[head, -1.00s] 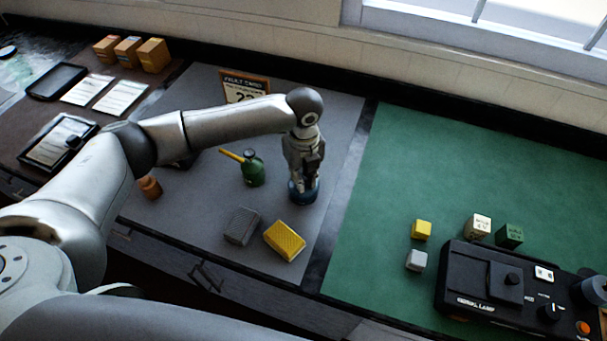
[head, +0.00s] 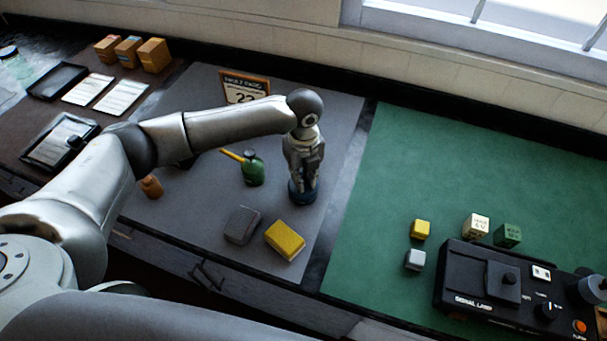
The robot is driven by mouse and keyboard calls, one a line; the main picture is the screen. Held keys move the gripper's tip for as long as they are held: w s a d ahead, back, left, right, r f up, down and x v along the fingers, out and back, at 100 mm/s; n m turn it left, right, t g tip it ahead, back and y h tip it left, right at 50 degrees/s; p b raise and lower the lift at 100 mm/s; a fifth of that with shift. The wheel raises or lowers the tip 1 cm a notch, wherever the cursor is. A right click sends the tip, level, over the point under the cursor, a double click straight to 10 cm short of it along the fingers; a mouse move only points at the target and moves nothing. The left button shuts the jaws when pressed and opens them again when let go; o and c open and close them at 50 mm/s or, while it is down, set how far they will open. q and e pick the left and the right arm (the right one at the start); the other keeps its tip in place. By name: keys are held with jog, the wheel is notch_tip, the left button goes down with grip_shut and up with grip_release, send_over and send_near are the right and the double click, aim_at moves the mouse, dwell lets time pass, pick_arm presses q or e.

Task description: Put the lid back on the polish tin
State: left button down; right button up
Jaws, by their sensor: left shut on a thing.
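My left gripper (head: 304,180) points straight down over the right part of the grey mat (head: 205,213). It is shut on a dark blue round thing (head: 303,195), which looks like the polish tin or its lid. The fingers cover most of it, so I cannot tell lid from tin or whether the two touch. My right gripper is not in view.
A green oil can (head: 253,171) stands left of the gripper. A yellow sponge (head: 285,240) and a grey block (head: 242,225) lie in front. A card stand (head: 245,86) is behind. The green mat (head: 390,180) is mostly clear, with a black signal lamp (head: 490,285) at front right.

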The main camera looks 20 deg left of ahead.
pick_arm(q)
jog(key=shift+f+p, duration=0.15)
jog(key=shift+p, duration=0.15)
dwell(0.8)
jog(key=shift+p, duration=0.35)
dwell(0.5)
jog(key=c, duration=1.3)
grip_release()
jog(key=shift+c, duration=0.2)
jog(key=shift+o, duration=0.3)
jog(key=o, duration=0.4)
